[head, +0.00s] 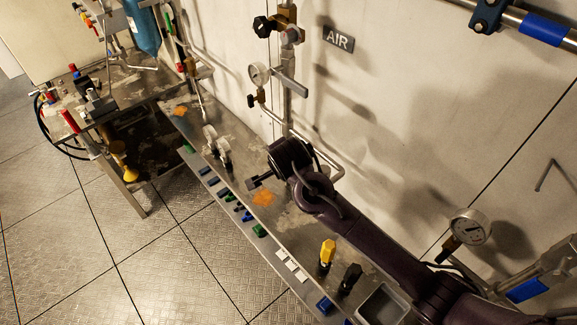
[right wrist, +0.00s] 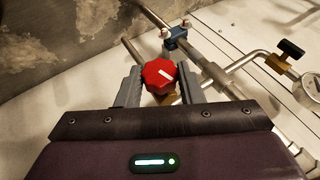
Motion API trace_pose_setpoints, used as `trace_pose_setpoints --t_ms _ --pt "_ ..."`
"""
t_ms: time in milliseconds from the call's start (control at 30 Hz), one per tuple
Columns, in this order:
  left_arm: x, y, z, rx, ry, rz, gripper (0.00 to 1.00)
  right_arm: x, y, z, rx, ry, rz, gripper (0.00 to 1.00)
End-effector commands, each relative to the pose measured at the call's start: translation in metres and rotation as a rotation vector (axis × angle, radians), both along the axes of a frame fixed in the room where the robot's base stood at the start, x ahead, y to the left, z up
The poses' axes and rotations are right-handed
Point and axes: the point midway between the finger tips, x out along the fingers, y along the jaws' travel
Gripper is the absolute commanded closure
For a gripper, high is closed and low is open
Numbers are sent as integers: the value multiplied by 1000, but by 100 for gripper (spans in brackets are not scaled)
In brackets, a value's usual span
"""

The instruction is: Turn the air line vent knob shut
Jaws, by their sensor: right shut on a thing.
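In the right wrist view, a red faceted knob (right wrist: 159,74) with a white mark sits on a brass stem. My right gripper (right wrist: 158,82) has a grey finger on each side of the knob and is shut on it. In the head view, my right arm comes in from the lower right and reaches over the bench towards the wall. I cannot make out the red knob there. A grey AIR sign (head: 339,39) is on the wall. Left of it are a vertical pipe, a gauge (head: 259,74) and a black knob (head: 262,27). My left gripper is not in view.
A narrow bench (head: 230,170) with stains and several small labels runs below the wall. A second gauge (head: 470,228) stands at the right. A blue clamp (right wrist: 176,39) holds a pipe near the red knob.

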Motion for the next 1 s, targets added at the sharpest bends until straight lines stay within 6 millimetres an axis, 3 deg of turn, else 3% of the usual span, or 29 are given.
trace_pose_setpoints --t_ms 733,767,900,1000 --pt "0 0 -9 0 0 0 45 -1 -1 0 65 -90 -2 89" --pt "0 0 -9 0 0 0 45 -1 -1 0 65 -90 -2 65" --pt "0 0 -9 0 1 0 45 -1 -1 0 65 -89 -1 46" --pt "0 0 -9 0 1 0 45 -1 -1 0 65 -88 -1 45"
